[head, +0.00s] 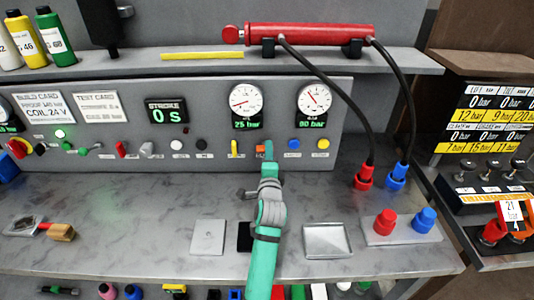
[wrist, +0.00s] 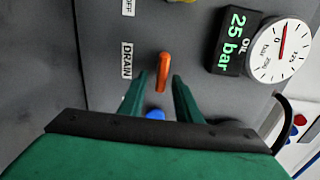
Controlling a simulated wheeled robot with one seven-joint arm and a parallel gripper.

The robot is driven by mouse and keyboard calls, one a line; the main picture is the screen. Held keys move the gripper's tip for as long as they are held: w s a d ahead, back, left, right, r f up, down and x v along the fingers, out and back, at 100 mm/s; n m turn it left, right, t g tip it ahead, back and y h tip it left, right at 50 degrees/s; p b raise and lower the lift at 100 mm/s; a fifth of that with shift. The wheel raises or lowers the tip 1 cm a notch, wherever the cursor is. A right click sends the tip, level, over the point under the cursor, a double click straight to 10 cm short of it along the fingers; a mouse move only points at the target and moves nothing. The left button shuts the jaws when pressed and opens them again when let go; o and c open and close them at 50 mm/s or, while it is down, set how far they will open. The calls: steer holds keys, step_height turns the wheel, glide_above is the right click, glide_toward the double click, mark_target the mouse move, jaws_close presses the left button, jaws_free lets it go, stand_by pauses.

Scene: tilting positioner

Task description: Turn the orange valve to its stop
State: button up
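The orange valve (wrist: 163,71) is a small lever handle on the grey panel, with a DRAIN label (wrist: 126,60) beside it. In the wrist view it lies just ahead of and between my fingertips, its length running up and down the picture. In the head view the valve (head: 260,147) shows as a small orange patch, partly hidden by my gripper (head: 268,150). My gripper (wrist: 158,79) is open, with a clear gap between its green fingers. Whether a fingertip touches the handle cannot be told.
A blue knob (head: 293,144) is to the right of the valve and a yellow handle (head: 234,148) to its left. A gauge (head: 246,99) with a 25 bar readout is above. Plates and a tray (head: 327,240) lie on the bench; two black hoses (head: 340,92) hang at right.

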steer(key=s, duration=1)
steer(key=shift+s, duration=0.3)
